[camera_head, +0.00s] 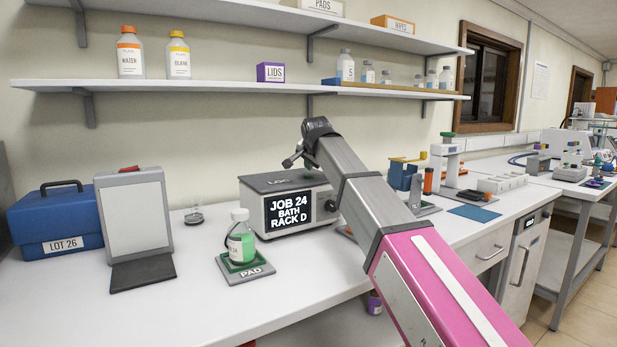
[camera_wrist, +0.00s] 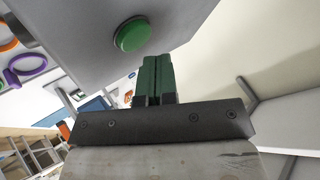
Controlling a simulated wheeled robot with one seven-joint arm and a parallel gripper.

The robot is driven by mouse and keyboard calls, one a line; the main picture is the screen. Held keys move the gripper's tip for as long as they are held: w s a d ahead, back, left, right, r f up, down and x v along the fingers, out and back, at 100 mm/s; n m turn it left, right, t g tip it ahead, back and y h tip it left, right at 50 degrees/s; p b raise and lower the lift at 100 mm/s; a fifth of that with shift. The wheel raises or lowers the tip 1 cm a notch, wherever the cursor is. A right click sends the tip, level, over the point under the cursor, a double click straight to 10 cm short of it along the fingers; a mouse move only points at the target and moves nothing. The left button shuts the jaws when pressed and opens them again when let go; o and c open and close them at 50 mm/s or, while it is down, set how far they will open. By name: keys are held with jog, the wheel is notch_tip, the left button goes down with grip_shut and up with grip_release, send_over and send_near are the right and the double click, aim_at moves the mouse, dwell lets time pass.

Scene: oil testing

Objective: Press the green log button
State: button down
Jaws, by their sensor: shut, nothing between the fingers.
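The log box (camera_head: 254,210) stands on the bench with a grey top marked LOG and a front screen reading "JOB 24 BATH RACK D". The round green log button (camera_wrist: 133,35) shows in the wrist view on a grey panel. I cannot make out the button in the head view, where my arm covers part of the box top. My gripper (camera_head: 289,162) is over the box top, at the end of my pink and grey arm. In the wrist view its green-tipped fingers (camera_wrist: 153,78) are shut and empty, just beside the button in the picture; contact cannot be told.
A bottle with green liquid (camera_head: 241,243) sits on a pad (camera_head: 262,272) in front of the box. A tablet-like stand (camera_head: 137,215) and a blue LOT 26 case (camera_head: 50,222) are to the left. Shelves (camera_head: 210,86) hang above; more lab apparatus (camera_head: 448,165) stands right.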

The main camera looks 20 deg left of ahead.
dwell(0.3)
jog(key=shift+r, duration=2.5)
jog(key=shift+s, duration=0.1)
